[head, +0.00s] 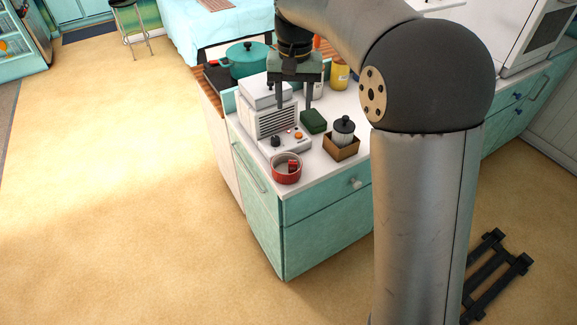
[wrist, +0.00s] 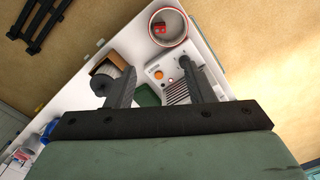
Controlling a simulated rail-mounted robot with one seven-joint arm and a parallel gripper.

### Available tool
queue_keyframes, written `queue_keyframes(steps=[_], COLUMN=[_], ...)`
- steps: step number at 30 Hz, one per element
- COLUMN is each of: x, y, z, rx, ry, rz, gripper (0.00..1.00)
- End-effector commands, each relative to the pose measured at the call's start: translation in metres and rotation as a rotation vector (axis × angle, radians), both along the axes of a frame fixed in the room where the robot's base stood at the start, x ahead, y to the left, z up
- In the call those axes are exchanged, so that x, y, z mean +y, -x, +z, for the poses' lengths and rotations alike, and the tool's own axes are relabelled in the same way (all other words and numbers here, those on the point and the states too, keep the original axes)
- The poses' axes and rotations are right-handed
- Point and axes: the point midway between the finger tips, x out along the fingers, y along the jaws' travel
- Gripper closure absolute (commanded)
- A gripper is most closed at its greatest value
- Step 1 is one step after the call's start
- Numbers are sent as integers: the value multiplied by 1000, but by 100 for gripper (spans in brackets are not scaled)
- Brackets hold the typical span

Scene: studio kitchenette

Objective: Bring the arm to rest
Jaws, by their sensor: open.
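My gripper (head: 294,98) hangs over the teal kitchen counter, fingers pointing down and apart, with nothing between them. In the wrist view my gripper (wrist: 160,95) also shows its two dark fingers spread, above the countertop. My arm reaches in from the right of the head view and hides part of the counter behind it. Whether the fingertips touch anything below cannot be told, but they appear above a white appliance (head: 283,131) with an orange knob.
The floor (head: 110,200) at left is clear.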

Motion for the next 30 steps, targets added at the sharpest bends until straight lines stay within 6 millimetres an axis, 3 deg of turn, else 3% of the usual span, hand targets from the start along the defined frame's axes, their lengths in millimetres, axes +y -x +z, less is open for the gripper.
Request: queue_keyframes(steps=[7, 11, 14, 18, 24, 27, 30], x=[-2, -23, -55, -102, -140, -148, -152], y=[2, 23, 62, 140, 241, 272, 286], z=[0, 1, -3, -24, -69, -86, -96], rx=[-1, -4, -11, -23, -39, -42, -43], ry=[0, -3, -7, -11, -9, -7, -6], rz=[0, -2, -1, 7, 20, 24, 26], gripper=[52, 52, 52, 52, 52, 52, 52])
